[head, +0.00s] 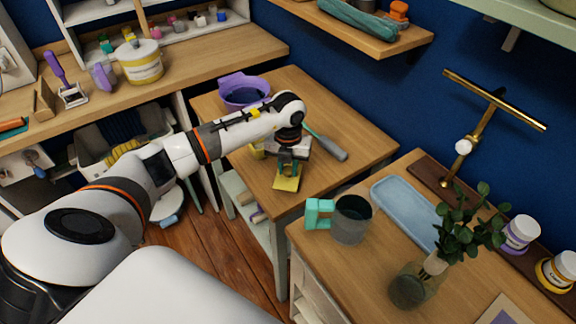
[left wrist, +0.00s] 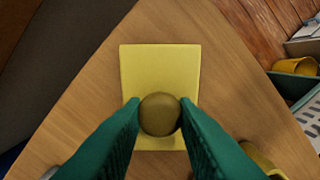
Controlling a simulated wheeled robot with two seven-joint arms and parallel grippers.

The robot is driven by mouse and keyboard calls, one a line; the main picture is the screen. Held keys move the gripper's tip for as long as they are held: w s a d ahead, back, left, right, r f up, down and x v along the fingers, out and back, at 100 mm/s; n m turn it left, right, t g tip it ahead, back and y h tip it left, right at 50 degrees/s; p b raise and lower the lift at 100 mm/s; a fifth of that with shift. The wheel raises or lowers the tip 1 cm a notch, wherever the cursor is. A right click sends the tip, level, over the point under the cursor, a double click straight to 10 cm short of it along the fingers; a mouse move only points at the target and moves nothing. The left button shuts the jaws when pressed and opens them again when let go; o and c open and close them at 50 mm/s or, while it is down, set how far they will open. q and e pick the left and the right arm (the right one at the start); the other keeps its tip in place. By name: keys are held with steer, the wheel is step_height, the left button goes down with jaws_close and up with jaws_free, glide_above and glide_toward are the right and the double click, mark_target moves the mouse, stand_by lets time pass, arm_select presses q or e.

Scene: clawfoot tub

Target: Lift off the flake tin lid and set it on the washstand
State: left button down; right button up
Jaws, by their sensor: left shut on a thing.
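The flake tin lid (head: 286,183) is a flat yellow square with a round brown knob. It shows large in the left wrist view (left wrist: 160,75). My left gripper (head: 290,164) is shut on the knob (left wrist: 160,114), one green finger on each side. The lid is over the front part of a wooden-topped stand (head: 335,140), which looks like the washstand. I cannot tell whether the lid touches the top. A yellow thing (head: 257,149), perhaps the tin, is partly hidden behind my gripper. My right gripper is not in view.
A purple basin (head: 243,92) stands at the stand's back left, and a grey-handled tool (head: 327,146) lies right of my gripper. A nearer counter holds a grey mug (head: 350,220), a blue tray (head: 405,212) and a plant (head: 460,222). The stand's right part is bare.

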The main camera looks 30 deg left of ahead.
arm_select(q)
steer(key=shift+f+b, duration=0.35)
steer(key=shift+f, duration=0.2)
stand_by(0.4)
steer(key=c, duration=1.1)
jaws_free()
steer(key=shift+r, duration=0.25)
steer(key=shift+r+p, duration=2.9)
steer(key=shift+r, duration=0.9)
